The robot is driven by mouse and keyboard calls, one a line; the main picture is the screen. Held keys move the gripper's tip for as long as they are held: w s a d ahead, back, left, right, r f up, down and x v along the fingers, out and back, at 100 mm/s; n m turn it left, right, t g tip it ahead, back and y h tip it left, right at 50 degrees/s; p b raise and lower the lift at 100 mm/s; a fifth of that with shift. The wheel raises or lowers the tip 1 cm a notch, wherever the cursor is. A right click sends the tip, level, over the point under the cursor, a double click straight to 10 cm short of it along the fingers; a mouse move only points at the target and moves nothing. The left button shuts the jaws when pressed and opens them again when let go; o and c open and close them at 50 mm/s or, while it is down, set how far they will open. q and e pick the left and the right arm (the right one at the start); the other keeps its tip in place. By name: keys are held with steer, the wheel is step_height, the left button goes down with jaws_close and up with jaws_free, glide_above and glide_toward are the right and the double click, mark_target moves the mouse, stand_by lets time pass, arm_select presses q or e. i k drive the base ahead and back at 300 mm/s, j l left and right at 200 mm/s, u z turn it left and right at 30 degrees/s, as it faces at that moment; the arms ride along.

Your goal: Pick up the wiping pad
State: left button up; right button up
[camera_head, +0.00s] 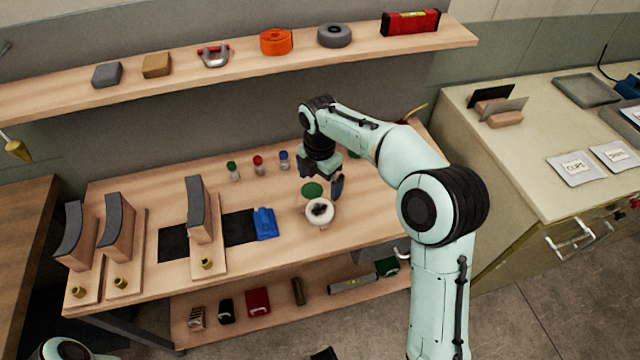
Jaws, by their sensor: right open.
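My right gripper (321,182) is open, pointing down over the wooden workbench (370,207). Its fingers are just above and behind a small white round dish (320,211) with a dark patch in it. A green disc (312,189) shows between the fingers, near the dish; I cannot tell whether the fingers touch it. A folded blue cloth-like item (265,223) lies left of the dish. I cannot tell for certain which of these is the wiping pad. Only a link of my left arm shows at the bottom left; its gripper is out of view.
Curved dark-faced blocks (118,228) stand on wooden boards at the left. Small jars with coloured lids (258,165) stand behind the dish. A shelf (190,82) above holds several tools. A cabinet (545,120) with trays is at the right.

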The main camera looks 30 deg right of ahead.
mark_target(265, 220)
steer(key=k, duration=1)
